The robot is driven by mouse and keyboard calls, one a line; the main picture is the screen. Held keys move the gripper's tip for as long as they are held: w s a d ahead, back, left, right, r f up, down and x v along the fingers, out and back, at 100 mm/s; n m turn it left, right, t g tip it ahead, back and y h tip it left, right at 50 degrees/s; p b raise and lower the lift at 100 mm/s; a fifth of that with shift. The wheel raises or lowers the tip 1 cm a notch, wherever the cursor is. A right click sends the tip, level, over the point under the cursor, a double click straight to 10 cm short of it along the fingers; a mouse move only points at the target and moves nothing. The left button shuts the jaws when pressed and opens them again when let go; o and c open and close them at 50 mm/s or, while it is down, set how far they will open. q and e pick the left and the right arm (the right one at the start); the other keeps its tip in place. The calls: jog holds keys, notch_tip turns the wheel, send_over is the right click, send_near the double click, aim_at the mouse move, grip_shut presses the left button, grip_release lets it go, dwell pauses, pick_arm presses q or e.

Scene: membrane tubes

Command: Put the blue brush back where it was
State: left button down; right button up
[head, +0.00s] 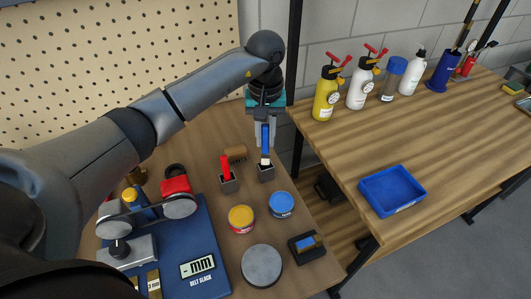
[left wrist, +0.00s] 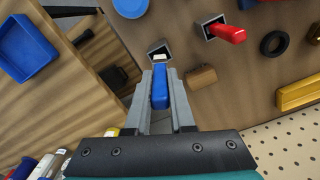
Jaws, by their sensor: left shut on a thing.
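The blue brush (head: 265,140) is held about upright, with its pale tip down. My left gripper (head: 265,128) is shut on its blue handle. The brush also shows in the left wrist view (left wrist: 160,90), between the two fingers. Its tip is at the mouth of a small grey square holder (head: 266,174), which shows in the left wrist view too (left wrist: 158,49). I cannot tell whether the tip is just above the opening or slightly inside. A red-handled brush (head: 225,167) stands in a similar grey holder (head: 229,184) to the left. My right gripper is not in view.
A brown block (head: 236,153) lies behind the holders. Yellow (head: 241,217) and blue (head: 281,204) round tins stand in front. A belt-slack gauge (head: 197,265) is at the left. A gap separates this table from another bearing a blue tray (head: 391,190) and bottles (head: 326,97).

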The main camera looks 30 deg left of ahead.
aim_at(266, 157)
pick_arm(q)
jog(key=shift+f, duration=2.95)
jog(key=shift+f, duration=0.1)
jog(key=c, duration=1.2)
grip_release()
jog(key=shift+f+b, duration=0.1)
jog(key=shift+b, duration=0.25)
jog(key=shift+c, duration=0.2)
jog(key=o, duration=0.5)
notch_tip(266, 157, up, 12)
jog(key=shift+r, duration=0.2)
